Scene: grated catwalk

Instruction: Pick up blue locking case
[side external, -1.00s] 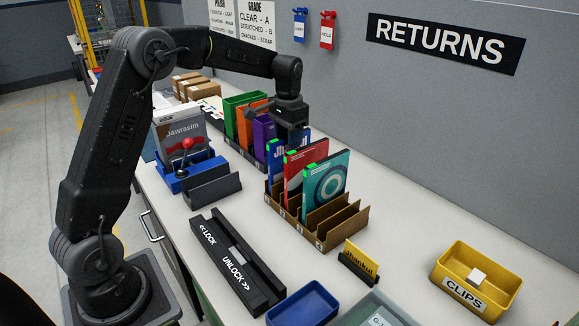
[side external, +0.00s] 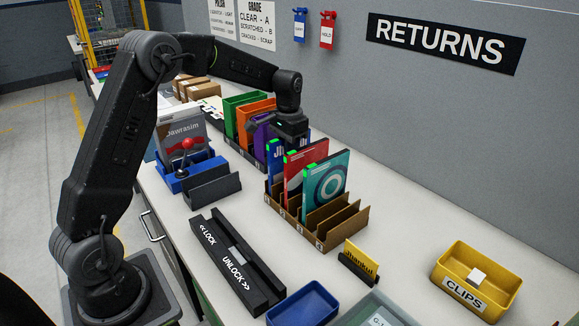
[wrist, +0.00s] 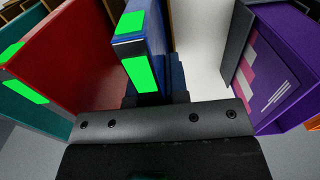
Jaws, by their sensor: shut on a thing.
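The blue locking case (side external: 274,172) stands upright in the back slot of the brown slotted rack (side external: 330,243), behind a red case (side external: 297,180) and a teal case (side external: 327,180). My gripper (side external: 283,145) is down at the top of the blue case and shut on it. In the wrist view, the blue case (wrist: 157,38) with bright green patches on its edge runs up from my gripper (wrist: 155,96). My gripper hides part of the case in both views.
In the wrist view the red case (wrist: 65,50) is close on the left and a purple case (wrist: 275,75) on the right. A black LOCK/UNLOCK rail (side external: 237,262), a blue tray (side external: 303,305) and a yellow CLIPS bin (side external: 478,280) stand in front.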

